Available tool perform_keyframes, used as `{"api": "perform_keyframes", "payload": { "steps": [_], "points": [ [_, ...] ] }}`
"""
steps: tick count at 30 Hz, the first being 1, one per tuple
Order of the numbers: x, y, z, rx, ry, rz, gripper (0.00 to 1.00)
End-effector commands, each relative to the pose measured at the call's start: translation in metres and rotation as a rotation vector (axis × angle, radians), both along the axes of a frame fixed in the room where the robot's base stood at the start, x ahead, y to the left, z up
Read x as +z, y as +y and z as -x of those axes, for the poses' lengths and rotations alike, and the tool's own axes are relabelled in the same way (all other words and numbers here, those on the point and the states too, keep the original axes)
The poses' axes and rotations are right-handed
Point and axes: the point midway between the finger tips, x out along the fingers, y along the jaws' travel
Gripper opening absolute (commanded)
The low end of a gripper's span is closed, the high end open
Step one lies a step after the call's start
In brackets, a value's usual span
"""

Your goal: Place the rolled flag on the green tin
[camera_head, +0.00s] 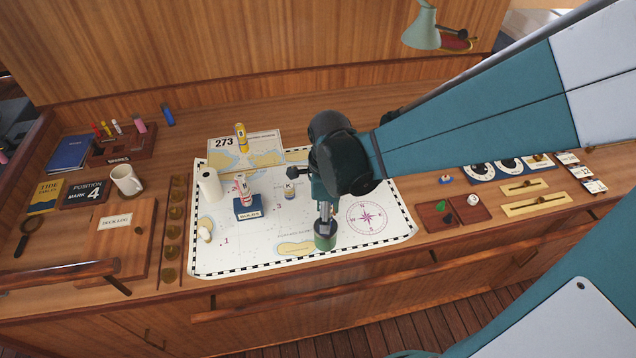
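A green tin (325,241) stands on the chart, near its front edge and left of the compass rose. My gripper (325,216) points down directly over the tin. A narrow pale grey shape shows between my gripper and the tin's top; I cannot tell if it is fingers or a held roll. Which is the rolled flag is not clear.
A white cylinder (209,186) stands at the chart's left (215,255). A rack (128,146) of coloured rolls, a mug (127,180) and books are further left. A brown tray (452,212) and brass plates are at the right. Chart right of the tin is clear.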

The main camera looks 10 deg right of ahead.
Motion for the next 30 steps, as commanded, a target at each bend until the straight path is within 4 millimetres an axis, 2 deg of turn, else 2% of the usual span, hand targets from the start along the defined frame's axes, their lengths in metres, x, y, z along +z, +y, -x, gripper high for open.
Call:
{"api": "perform_keyframes", "payload": {
  "steps": [8,14,30],
  "points": [
    [0.007,0.000,0.000,0.000,0.000,0.000,0.37],
    [0.022,0.000,0.000,0.000,0.000,0.000,0.37],
    [0.084,0.000,0.000,0.000,0.000,0.000,0.37]
  ]
}}
